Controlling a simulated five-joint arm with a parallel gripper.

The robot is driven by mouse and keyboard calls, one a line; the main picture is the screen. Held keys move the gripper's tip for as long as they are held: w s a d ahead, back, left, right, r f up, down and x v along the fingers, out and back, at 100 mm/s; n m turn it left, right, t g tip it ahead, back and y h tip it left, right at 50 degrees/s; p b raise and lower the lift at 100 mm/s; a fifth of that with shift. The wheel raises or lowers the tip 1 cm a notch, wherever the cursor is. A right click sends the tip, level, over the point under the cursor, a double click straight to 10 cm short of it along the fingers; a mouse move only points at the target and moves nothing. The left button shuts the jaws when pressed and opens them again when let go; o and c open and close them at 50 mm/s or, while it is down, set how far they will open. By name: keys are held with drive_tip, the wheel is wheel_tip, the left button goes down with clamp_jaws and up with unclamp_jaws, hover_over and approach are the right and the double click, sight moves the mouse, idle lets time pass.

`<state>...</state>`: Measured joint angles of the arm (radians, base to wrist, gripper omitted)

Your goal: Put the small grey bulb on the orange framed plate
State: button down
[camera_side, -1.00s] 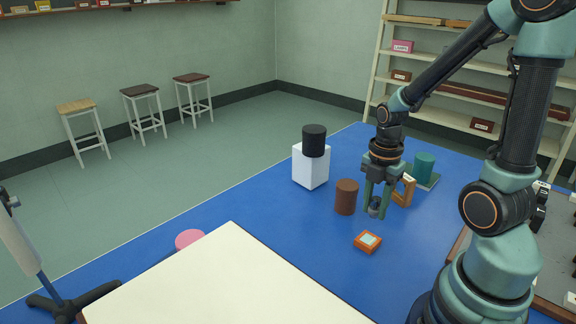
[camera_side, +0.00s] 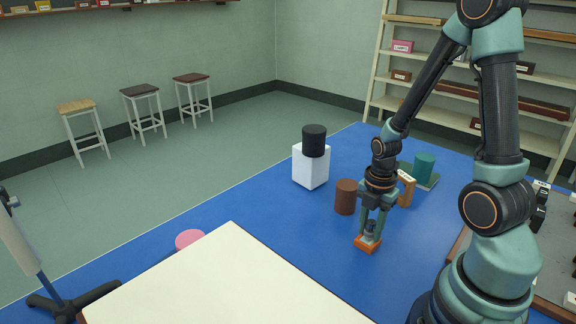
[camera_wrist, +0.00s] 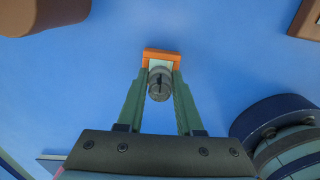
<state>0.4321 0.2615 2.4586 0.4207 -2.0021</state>
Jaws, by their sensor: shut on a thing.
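The small grey bulb (camera_side: 371,228) is between the fingers of my gripper (camera_side: 372,236), which is shut on it. The orange framed plate (camera_side: 366,245) lies on the blue table directly under the bulb. In the wrist view, the bulb (camera_wrist: 160,84) sits between the two green fingertips (camera_wrist: 160,82) and hides part of the plate. The plate's orange far edge (camera_wrist: 162,54) and some of its pale face show beyond the bulb. I cannot tell whether the bulb touches the plate.
A teal cylinder (camera_side: 424,167), a white block (camera_side: 310,167) with a black cylinder (camera_side: 314,140) are farther back. Blue table (camera_side: 290,225) is clear to the left.

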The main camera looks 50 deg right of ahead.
sight(371, 222)
drive_tip(key=shift+f, duration=0.1)
drive_tip(key=c, duration=0.6)
unclamp_jaws()
drive_tip(key=shift+o, duration=0.2)
wheel_tip(371, 222, up, 12)
drive_tip(key=shift+f, duration=0.2)
drive_tip(key=w+a+r+m+t, duration=0.1)
drive_tip(key=a+r+m+t, duration=0.1)
drive_tip(key=a+r+m, duration=0.3)
drive_tip(key=w+a+r+m+t, duration=0.2)
drive_tip(key=a+r+m, duration=0.4)
drive_tip(key=m, duration=0.7)
drive_tip(key=shift+w+a+t, duration=0.25)
drive_tip(key=shift+t, duration=0.55)
